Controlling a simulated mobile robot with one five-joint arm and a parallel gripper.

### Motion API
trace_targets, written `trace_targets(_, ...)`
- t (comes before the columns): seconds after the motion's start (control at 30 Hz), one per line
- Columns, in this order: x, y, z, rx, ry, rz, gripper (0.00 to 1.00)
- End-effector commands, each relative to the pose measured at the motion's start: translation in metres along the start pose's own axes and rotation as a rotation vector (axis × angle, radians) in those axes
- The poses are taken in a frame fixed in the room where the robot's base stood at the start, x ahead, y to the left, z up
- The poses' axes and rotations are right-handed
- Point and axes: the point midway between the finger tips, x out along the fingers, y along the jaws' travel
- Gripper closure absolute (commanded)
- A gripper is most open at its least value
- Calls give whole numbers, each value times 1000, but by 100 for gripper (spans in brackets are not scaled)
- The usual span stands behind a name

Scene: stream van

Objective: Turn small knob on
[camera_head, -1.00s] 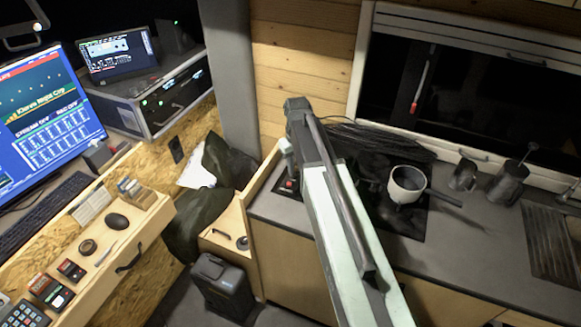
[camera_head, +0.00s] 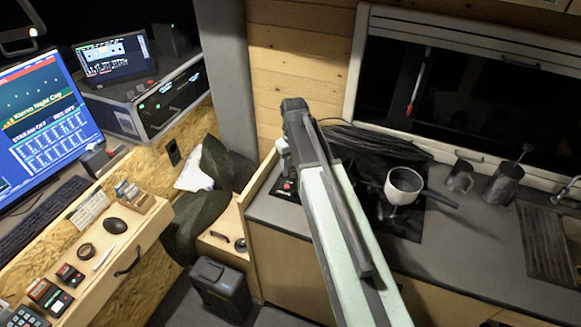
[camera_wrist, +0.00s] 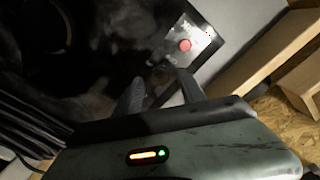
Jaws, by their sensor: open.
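My gripper (camera_wrist: 160,77) points down over the black cooktop (camera_wrist: 90,75), with its two dark fingers apart. A small, dim round shape, possibly the small knob (camera_wrist: 160,75), lies between the fingertips in the wrist view. It is too dark to tell its setting or whether a finger touches it. Just beyond is a metal plate (camera_wrist: 199,38) with a red round button (camera_wrist: 185,45). In the head view the red button (camera_head: 287,186) shows below my gripper (camera_head: 282,160), at the counter's left end. The small knob cannot be made out there; my arm covers part of the cooktop.
A white pot (camera_head: 404,184) with a dark handle stands on the cooktop right of my arm. Dark metal mugs (camera_head: 503,184) stand farther right. A wooden edge (camera_head: 262,178) rises along the counter's left end. Dark cables (camera_head: 375,140) lie behind the cooktop.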

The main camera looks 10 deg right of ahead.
Motion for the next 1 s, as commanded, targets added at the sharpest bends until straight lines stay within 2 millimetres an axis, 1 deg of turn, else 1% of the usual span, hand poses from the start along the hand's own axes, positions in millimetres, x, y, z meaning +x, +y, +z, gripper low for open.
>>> trace_targets(0.03,-14,0,0,0,0,0,53)
trace_targets(0.2,-47,0,-1,0,1,0,53)
trace_targets(0.3,-63,0,-1,0,1,0,53)
trace_targets(0.4,-70,0,-1,0,2,1,53)
trace_targets(0.7,-67,0,-1,0,2,1,53)
trace_targets(0.77,-63,0,-1,-1,2,1,53)
trace_targets(0.83,-53,-3,-2,-5,2,1,53)
trace_targets(0.87,-46,-6,2,-8,1,0,53)
trace_targets(0.9,-36,-12,12,-12,1,0,53)
trace_targets(0.97,-23,-22,31,-12,1,0,53)
trace_targets(1.0,-17,-28,45,-2,1,0,53)
